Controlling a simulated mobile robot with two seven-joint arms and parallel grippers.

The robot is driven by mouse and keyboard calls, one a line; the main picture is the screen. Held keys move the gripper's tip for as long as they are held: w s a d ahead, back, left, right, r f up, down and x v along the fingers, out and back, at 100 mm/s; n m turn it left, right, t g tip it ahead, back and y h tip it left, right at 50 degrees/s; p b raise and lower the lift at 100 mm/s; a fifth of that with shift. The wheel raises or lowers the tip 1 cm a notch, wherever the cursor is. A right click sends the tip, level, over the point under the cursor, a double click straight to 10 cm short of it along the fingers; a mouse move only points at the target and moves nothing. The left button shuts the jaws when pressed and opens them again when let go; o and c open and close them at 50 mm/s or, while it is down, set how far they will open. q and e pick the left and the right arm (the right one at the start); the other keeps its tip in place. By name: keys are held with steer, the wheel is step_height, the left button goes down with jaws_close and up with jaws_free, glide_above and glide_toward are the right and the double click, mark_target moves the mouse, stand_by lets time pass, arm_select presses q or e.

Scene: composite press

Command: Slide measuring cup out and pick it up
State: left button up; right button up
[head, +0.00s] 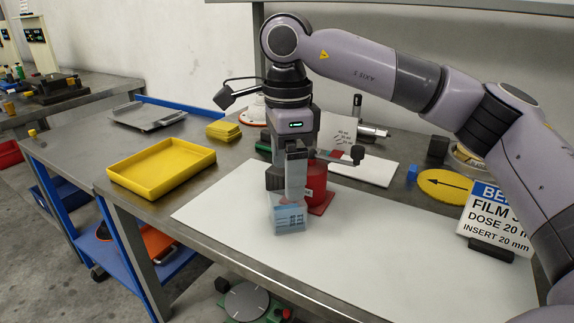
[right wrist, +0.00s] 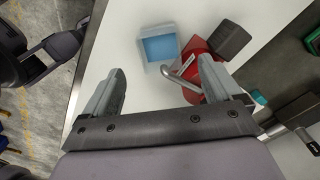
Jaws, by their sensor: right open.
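The measuring cup (head: 289,221) is a small clear square cup with blue markings, standing upright on the white sheet near the table's front edge. It also shows in the right wrist view (right wrist: 160,48), where its inside looks blue. My right gripper (head: 291,196) points down over the cup. In the right wrist view my right gripper (right wrist: 165,82) is open and empty, with the cup beyond the fingertips, roughly between their lines. I cannot tell whether a finger touches the cup. My left gripper is not in view.
A yellow tray (head: 162,190) is at left, and a sign (head: 497,218) at right. The white sheet (head: 400,255) is clear at front right.

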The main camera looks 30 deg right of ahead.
mark_target(287, 211)
steer(key=shift+f+b, duration=0.35)
steer(key=shift+f, duration=3.25)
steer(key=c, duration=1)
